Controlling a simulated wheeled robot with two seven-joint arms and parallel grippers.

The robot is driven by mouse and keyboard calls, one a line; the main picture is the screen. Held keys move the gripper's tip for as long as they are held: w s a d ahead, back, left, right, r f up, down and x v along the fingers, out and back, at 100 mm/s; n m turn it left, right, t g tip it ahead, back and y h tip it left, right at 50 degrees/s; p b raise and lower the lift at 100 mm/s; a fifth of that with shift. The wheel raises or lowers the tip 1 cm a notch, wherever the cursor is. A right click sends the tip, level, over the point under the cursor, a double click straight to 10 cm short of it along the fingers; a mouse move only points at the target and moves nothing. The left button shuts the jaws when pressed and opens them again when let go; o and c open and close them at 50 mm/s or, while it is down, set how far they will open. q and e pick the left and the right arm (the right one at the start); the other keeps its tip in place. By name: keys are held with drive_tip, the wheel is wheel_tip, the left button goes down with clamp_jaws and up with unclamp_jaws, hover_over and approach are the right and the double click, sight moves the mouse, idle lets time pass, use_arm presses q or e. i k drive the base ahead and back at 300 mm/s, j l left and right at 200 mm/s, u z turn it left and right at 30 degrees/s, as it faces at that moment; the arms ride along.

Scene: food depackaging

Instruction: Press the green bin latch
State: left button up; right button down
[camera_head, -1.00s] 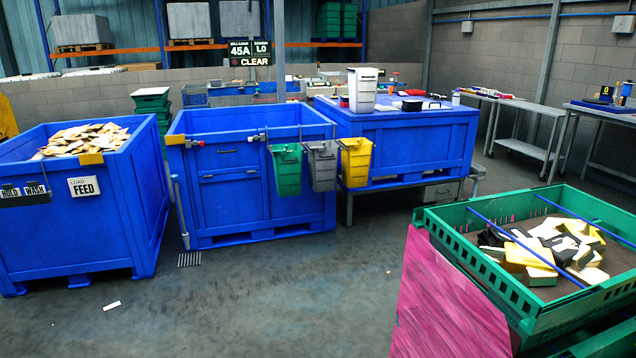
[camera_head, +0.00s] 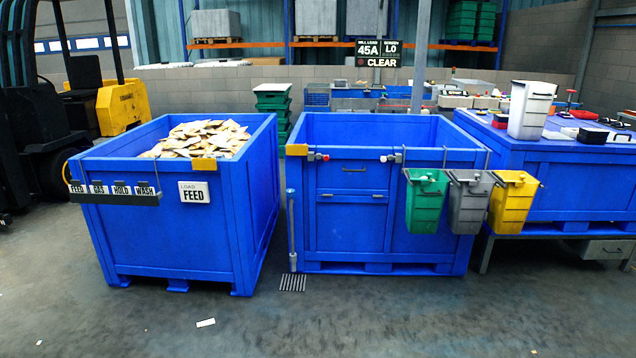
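A small green bin (camera_head: 425,207) hangs on the front of the middle blue crate (camera_head: 347,240), at its right end. A grey bin (camera_head: 468,207) and a yellow bin (camera_head: 511,207) hang beside it to the right. I cannot make out a distinct latch on the green bin at this size. Neither of my grippers is in view.
A blue crate full of packets (camera_head: 176,238) stands at left with a FEED sign (camera_head: 194,193). A blue worktop (camera_head: 574,150) with a white bin (camera_head: 531,110) is at right. A forklift (camera_head: 45,110) stands far left. The front floor is mostly clear, with a drain grate (camera_head: 292,283).

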sight(424, 181)
drive_tip(key=i, duration=1.45)
drive_tip(key=i+z, duration=0.15)
drive_tip(key=i, duration=0.4)
drive_tip(key=i+j+z, duration=0.1)
drive_tip(key=i, duration=0.5)
drive_tip(key=i+j+z, duration=0.15)
drive_tip(key=i, duration=0.4)
drive_tip(key=j, duration=0.1)
